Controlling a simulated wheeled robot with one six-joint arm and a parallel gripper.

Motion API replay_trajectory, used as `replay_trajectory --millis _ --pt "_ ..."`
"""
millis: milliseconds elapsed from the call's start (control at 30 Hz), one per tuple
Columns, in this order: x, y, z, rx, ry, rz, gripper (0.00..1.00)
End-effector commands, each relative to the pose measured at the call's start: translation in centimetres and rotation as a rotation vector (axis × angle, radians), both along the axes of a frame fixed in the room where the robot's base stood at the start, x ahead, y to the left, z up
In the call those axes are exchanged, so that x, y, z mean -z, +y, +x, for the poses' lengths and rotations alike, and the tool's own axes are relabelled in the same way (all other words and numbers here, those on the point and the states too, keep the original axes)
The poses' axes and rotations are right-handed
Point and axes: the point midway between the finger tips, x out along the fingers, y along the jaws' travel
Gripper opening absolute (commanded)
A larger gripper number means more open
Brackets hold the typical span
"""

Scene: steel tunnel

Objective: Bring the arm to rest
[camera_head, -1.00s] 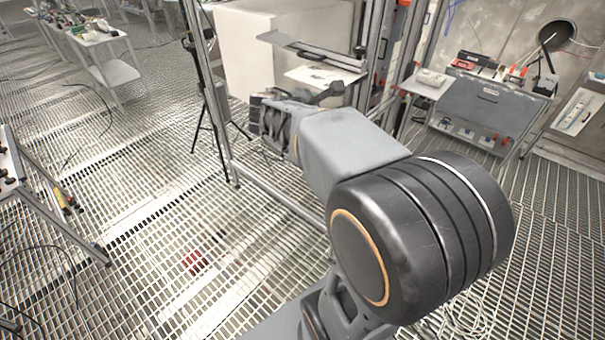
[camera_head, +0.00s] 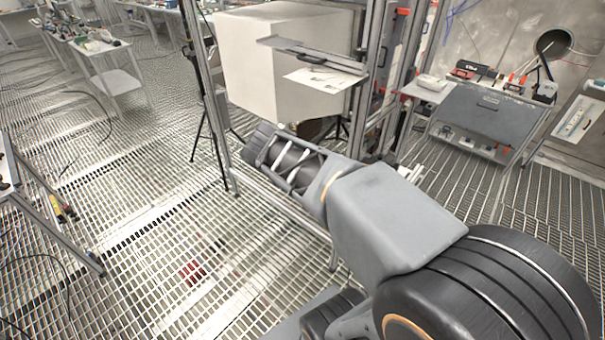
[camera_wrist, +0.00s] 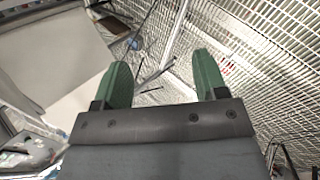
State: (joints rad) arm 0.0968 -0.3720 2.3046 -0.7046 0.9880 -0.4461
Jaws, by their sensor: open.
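In the wrist view, my gripper (camera_wrist: 163,82) shows two green fingers spread apart with nothing between them. In the head view my arm reaches from the lower right toward the middle, and its wrist end is beside the metal frame. The fingers are hidden in the head view.
A large white box (camera_head: 262,68) stands behind the upright metal frame (camera_head: 212,100), close to my wrist. A grey workbench (camera_head: 487,112) with tools is at the right. A white table (camera_head: 117,78) stands far left. A red patch (camera_head: 193,272) shows at the grating floor, which is open at left.

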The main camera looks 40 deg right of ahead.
Motion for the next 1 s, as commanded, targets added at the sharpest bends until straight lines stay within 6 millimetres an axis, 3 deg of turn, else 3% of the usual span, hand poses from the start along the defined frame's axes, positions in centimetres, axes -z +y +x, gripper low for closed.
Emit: replay_trajectory --millis 667,767,1000 --pt "0.1 0.2 0.0 0.037 -0.031 0.024 0.66" --pt "1.9 2.0 -0.6 0.169 -0.100 0.177 0.66" --pt "4.0 8.9 -3.1 0.486 -0.259 0.609 0.66"
